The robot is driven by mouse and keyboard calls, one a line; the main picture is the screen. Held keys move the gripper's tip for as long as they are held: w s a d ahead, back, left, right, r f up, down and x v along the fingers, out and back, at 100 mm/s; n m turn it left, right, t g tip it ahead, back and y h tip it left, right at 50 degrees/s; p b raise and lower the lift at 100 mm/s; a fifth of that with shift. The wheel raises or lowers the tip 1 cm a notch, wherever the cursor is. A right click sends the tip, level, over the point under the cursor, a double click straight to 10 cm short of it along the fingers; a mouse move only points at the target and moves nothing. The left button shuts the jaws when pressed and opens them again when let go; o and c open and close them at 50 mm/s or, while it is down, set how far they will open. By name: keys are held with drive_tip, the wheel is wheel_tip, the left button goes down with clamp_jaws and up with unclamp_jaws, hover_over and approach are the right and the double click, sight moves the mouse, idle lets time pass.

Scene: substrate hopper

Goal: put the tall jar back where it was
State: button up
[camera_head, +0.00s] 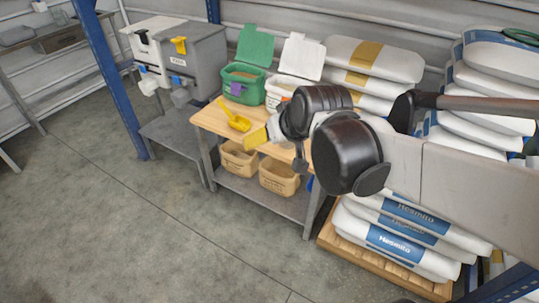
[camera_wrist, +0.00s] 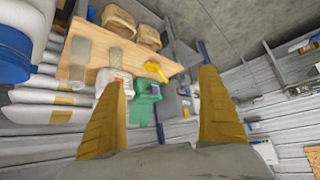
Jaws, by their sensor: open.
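I cannot pick out a tall jar for certain in either view. My gripper (camera_head: 255,136) has yellow fingers and hangs above the wooden bench (camera_head: 211,119), partly hidden by my arm. In the wrist view the two fingers of my gripper (camera_wrist: 163,95) stand wide apart with nothing between them. On the bench are an open green bin (camera_head: 241,80), an open white bin (camera_head: 284,88) and a yellow scoop (camera_head: 236,118). Two greyish shapes (camera_wrist: 113,57) show on the bench top in the wrist view; I cannot tell what they are. My arm hides the bench's right end in the head view.
Two tan bins (camera_head: 279,179) sit on the shelf under the bench. White sacks (camera_head: 372,62) are stacked behind, with more on a pallet (camera_head: 382,267) at right. A grey hopper unit (camera_head: 190,50) stands left, beside a blue post (camera_head: 110,75). The floor (camera_head: 110,220) at front left is clear.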

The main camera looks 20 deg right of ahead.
drive_tip(key=s+a+f+g, duration=0.1)
drive_tip(key=s+f, duration=0.1)
drive_tip(key=s, duration=1.1)
drive_tip(key=shift+a+f, duration=0.15)
drive_tip(key=shift+a, duration=0.15)
drive_tip(key=shift+w, duration=0.1)
